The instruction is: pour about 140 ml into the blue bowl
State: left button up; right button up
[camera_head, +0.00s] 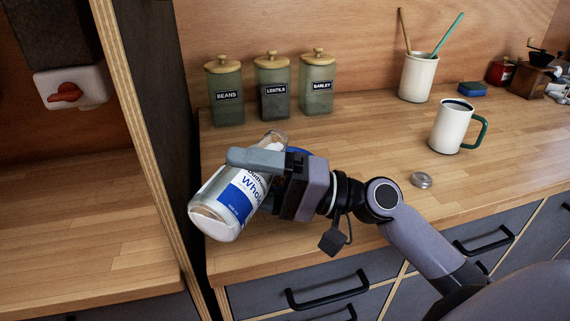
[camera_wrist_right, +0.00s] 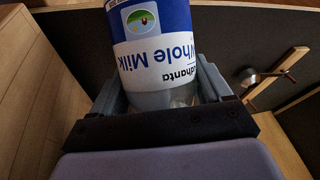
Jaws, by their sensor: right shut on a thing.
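A clear milk bottle (camera_head: 236,196) with a blue and white "Whole Milk" label is in my right gripper (camera_head: 256,180). The gripper is shut on it, with a grey finger across its upper side. The bottle is tilted, its wide end with white milk at the lower left and its clear glass end at the upper right. In the right wrist view the bottle (camera_wrist_right: 152,40) fills the jaws, its label upside down. The blue bowl (camera_head: 300,152) shows only as a blue sliver behind my gripper; its inside is hidden. My left gripper is not in view.
Three jars, beans (camera_head: 226,95), lentils (camera_head: 273,90) and barley (camera_head: 317,85), stand at the back. A white mug (camera_head: 450,128) with a green handle and a small round lid (camera_head: 421,180) are on the right. A tall dark panel (camera_head: 165,110) borders the counter's left side.

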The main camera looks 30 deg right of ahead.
jog(key=shift+f+m+b, duration=0.2)
jog(key=shift+m+b, duration=0.1)
jog(key=shift+b, duration=0.05)
dwell(0.4)
jog(key=shift+m+t, duration=0.3)
jog(key=shift+s+a, duration=0.1)
jog(key=shift+a, duration=0.05)
dwell(0.5)
dwell(0.9)
